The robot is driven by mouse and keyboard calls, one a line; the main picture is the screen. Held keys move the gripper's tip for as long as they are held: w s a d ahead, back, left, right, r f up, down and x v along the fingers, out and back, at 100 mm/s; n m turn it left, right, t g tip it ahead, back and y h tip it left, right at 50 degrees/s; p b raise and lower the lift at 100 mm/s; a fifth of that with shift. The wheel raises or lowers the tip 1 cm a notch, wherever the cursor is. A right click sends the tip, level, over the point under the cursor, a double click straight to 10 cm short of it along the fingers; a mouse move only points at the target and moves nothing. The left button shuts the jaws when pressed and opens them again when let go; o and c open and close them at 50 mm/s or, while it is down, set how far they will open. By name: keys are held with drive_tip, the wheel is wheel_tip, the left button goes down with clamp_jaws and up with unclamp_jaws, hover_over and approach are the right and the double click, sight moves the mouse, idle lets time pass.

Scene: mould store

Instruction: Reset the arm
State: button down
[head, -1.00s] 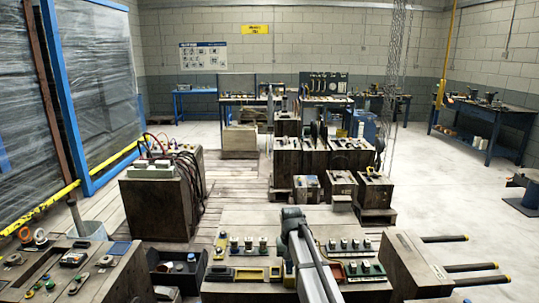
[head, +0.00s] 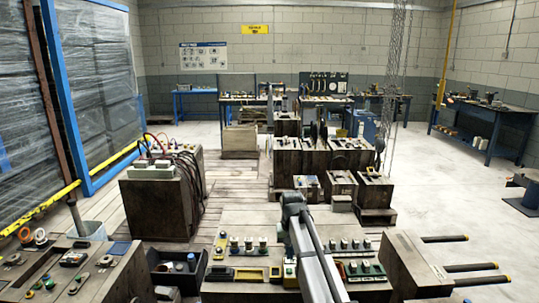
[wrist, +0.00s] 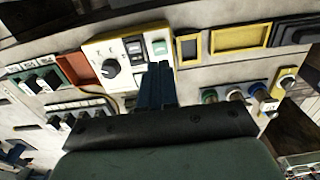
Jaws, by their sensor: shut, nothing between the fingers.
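My gripper (wrist: 157,84) shows in the wrist view with its dark blue fingers together and nothing between them. The fingertips overlap the lower edge of a white, yellow-edged control box (wrist: 125,62) with a black knob; I cannot tell the gap between them. In the head view my arm rises over the front workbench top (head: 245,218), and my gripper is hidden there.
In the wrist view, a red tray (wrist: 75,70) lies left of the control box, a yellow frame (wrist: 240,38) right. Several round knobs (wrist: 235,95) stand right of the fingers. In the head view, a wooden block with dark bars (head: 415,262) stands right of my arm.

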drive_tip(key=shift+r, duration=0.6)
drive_tip(key=shift+g+y, duration=0.3)
drive_tip(key=shift+g, duration=0.4)
drive_tip(key=s+f, duration=0.2)
drive_tip(key=f, duration=0.2)
drive_tip(key=s+f, duration=0.3)
drive_tip(key=f, duration=0.1)
drive_tip(key=s+f, duration=0.3)
drive_tip(key=f, duration=0.1)
drive_tip(key=shift+a+f, duration=0.1)
drive_tip(key=shift+a, duration=0.1)
drive_tip(key=s+d+f+g, duration=0.1)
drive_tip(key=s+d+f, duration=0.2)
drive_tip(key=s+f, duration=0.6)
drive_tip(key=s+d+f+g, duration=0.1)
drive_tip(key=s+d+f, duration=0.2)
drive_tip(key=s+f, duration=0.65)
drive_tip(key=s+d+f+g, duration=0.1)
drive_tip(key=s+d+f, duration=0.1)
drive_tip(key=s+f, duration=0.6)
drive_tip(key=s+d+f+g, duration=0.2)
drive_tip(key=s+f, duration=0.6)
drive_tip(key=s, duration=1)
drive_tip(key=shift+s+d, duration=0.2)
